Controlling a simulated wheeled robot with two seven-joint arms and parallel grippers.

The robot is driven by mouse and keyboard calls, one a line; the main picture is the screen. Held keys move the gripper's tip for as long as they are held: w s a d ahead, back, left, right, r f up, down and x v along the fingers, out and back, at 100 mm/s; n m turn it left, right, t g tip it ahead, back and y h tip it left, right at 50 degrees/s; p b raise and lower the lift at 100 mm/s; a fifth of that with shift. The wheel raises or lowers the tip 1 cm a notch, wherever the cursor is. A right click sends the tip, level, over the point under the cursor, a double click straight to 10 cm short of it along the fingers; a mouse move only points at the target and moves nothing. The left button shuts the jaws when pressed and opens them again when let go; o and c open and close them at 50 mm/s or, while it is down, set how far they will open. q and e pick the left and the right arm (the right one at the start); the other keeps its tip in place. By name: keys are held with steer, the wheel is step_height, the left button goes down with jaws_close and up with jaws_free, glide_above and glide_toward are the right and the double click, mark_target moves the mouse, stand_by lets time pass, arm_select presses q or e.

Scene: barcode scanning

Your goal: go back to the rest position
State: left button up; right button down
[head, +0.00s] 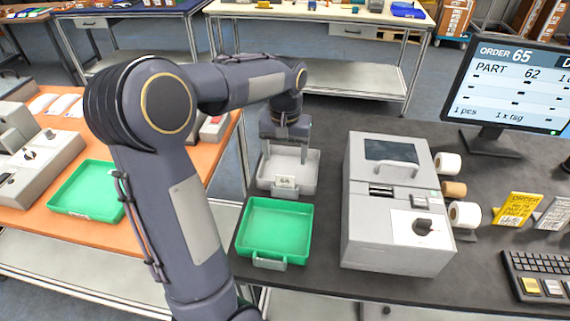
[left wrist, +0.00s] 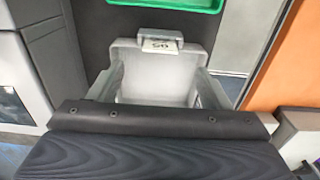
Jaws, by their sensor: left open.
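My left arm reaches in from the left and bends over to the dark table. Its gripper (head: 285,150) points down over the grey tray (head: 267,181), which carries a small label at its front. The gripper is open, with its fingers at the tray's sides. In the left wrist view the open fingers (left wrist: 160,90) stand on either side of the grey tray (left wrist: 127,52). I cannot tell whether they touch it. My right gripper does not show.
A green tray (head: 276,231) lies just in front of the grey tray. A grey machine (head: 385,249) with label rolls stands to the right, and a monitor (head: 513,88) is behind it. An orange table (head: 85,232) with another green tray (head: 88,190) is at left.

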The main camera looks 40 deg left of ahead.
arm_select(q)
steer(key=shift+r, duration=1.15)
steer(key=shift+d, duration=0.1)
steer(key=s+d+f+m+t+h, duration=0.1)
steer(key=s+d+m+t+h, duration=0.2)
steer(key=s+d, duration=1.2)
steer(key=s+m+t, duration=0.1)
steer(key=s+t, duration=0.1)
steer(key=s, duration=0.2)
steer(key=shift+s+d+f+t+h, duration=0.2)
steer(key=shift+f+t+h, duration=0.1)
steer(key=shift+f+h, duration=0.1)
